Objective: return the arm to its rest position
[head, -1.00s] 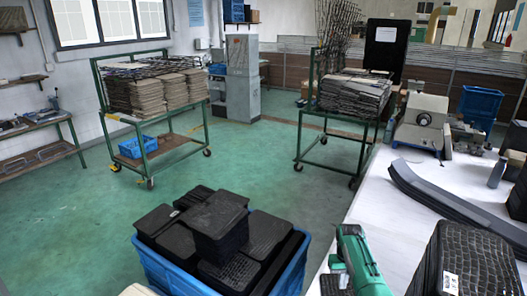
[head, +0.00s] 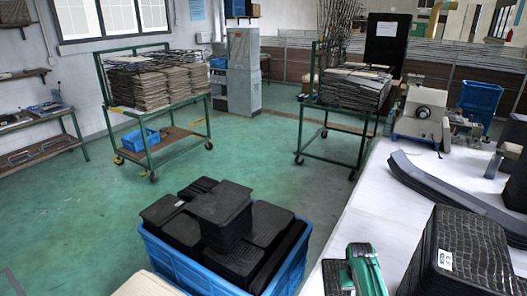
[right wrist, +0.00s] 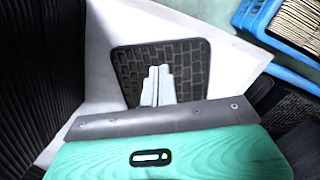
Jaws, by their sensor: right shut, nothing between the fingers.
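My right gripper (right wrist: 158,88) is shut and empty in the right wrist view. Its pale fingers are together above a small black panel (right wrist: 190,62) with a brick-like pattern on the white table. I cannot tell the gap between them. In the head view the green body of my right gripper (head: 366,268) shows at the bottom, right of centre, over the table's near edge. The black panel (head: 333,272) is partly hidden beside it. My left gripper is not in view.
A blue crate (head: 178,268) of black panels stands left of the white table (head: 385,215). A tall black panel stack (head: 470,250) stands close on the right. Curved dark strips (head: 440,185) and a grey machine (head: 422,115) lie beyond. Two green carts (head: 178,140) stand behind.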

